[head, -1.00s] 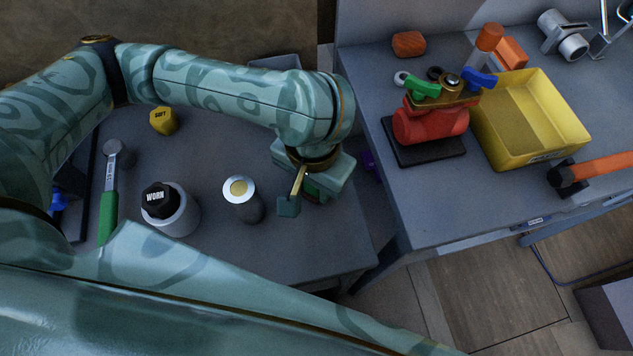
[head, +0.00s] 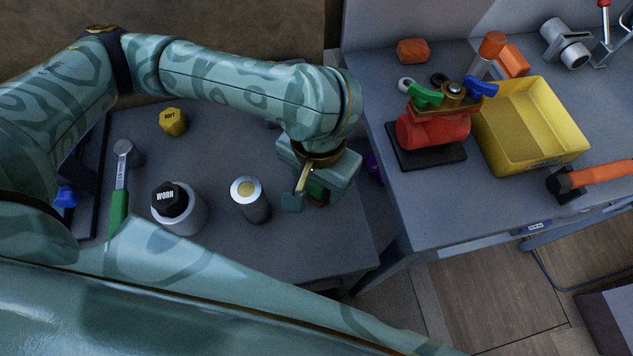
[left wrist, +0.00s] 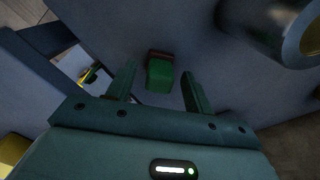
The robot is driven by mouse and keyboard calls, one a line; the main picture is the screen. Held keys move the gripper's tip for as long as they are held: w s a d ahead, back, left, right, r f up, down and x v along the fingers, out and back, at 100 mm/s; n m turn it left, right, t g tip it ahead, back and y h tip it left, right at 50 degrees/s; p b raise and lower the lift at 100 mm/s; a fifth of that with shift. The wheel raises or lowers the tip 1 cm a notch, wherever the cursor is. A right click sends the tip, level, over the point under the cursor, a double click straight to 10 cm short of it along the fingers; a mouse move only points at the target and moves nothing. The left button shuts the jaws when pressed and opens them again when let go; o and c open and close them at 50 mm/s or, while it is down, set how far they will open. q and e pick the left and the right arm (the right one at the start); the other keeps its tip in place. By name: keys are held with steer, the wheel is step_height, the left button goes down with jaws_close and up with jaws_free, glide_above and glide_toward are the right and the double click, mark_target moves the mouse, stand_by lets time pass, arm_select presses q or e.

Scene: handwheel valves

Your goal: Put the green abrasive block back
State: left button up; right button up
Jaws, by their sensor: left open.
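The green abrasive block (left wrist: 159,75) lies on the grey bench top in the left wrist view, with a brown end facing away from my gripper. In the head view the block (head: 317,192) is mostly hidden beneath my left gripper. My left gripper (head: 319,197) is open over it, near the right end of the left bench. In the left wrist view the two fingers of my left gripper (left wrist: 158,80) stand apart on either side of the block, with a gap to each. I cannot tell how high the fingertips are above the bench. My right gripper is out of view.
A metal cylinder (head: 250,200) stands just left of my gripper. A cup with a black WORN knob (head: 170,200), a yellow SOFT knob (head: 173,122) and a green-handled tool (head: 120,190) lie further left. The right bench holds a red valve (head: 432,130) and a yellow bin (head: 535,155).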

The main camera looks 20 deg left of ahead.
arm_select(q)
step_height(320, 180, up, 10)
steer(key=p, duration=0.5)
steer(key=shift+s+p, duration=0.1)
steer(key=shift+p, duration=0.25)
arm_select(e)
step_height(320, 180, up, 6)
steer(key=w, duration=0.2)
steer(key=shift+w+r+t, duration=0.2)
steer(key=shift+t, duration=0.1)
